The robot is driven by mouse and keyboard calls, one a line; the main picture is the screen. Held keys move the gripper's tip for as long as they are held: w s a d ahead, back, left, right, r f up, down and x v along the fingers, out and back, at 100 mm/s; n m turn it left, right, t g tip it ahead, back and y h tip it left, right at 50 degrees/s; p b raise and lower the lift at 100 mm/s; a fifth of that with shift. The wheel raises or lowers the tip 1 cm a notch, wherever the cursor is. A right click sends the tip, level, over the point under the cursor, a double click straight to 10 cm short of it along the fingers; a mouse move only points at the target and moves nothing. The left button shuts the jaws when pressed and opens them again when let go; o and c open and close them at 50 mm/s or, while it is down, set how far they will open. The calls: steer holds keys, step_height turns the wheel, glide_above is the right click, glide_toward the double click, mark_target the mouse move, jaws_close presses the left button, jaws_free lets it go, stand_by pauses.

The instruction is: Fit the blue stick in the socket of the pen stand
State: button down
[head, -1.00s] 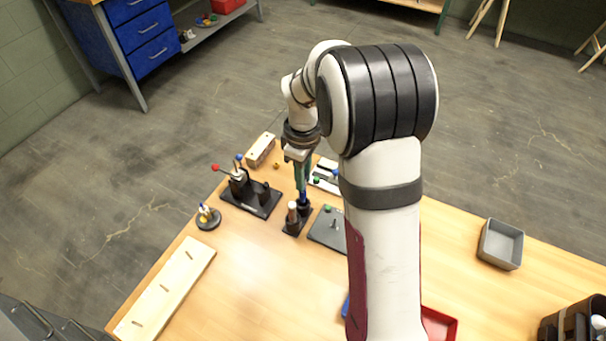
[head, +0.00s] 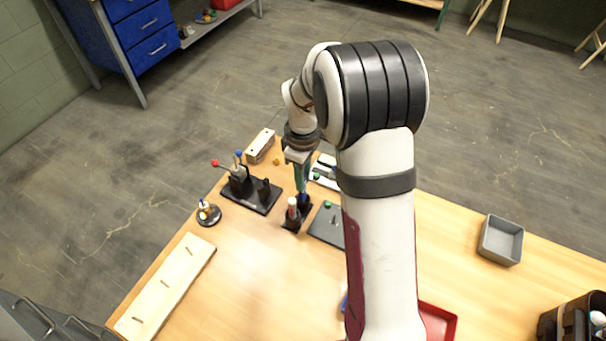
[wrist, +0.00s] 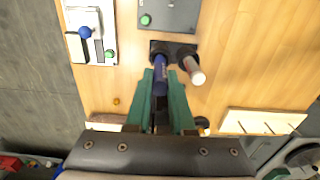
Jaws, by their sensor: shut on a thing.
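The pen stand (head: 292,225) is a small dark block with two round sockets, and it also shows in the wrist view (wrist: 175,46). A stick with a pale end (wrist: 195,75) stands in its right socket in the wrist view. My gripper (head: 301,181) is above the stand, its green fingers (wrist: 161,88) shut on the blue stick (wrist: 160,72). The stick points down, its lower end at the stand's left socket in the wrist view. I cannot tell how deep it sits, as the stick hides the socket mouth.
A black fixture with red and blue knobs (head: 252,196) stands to the left. A grey plate with a green knob (head: 326,224) lies close on the right. A wooden block (head: 260,146) is behind.

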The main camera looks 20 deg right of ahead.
steer(key=shift+f, duration=0.5)
steer(key=shift+f, duration=0.35)
steer(key=shift+f, duration=0.35)
steer(key=shift+f, duration=0.2)
stand_by(0.4)
steer(key=c, duration=0.7)
jaws_free()
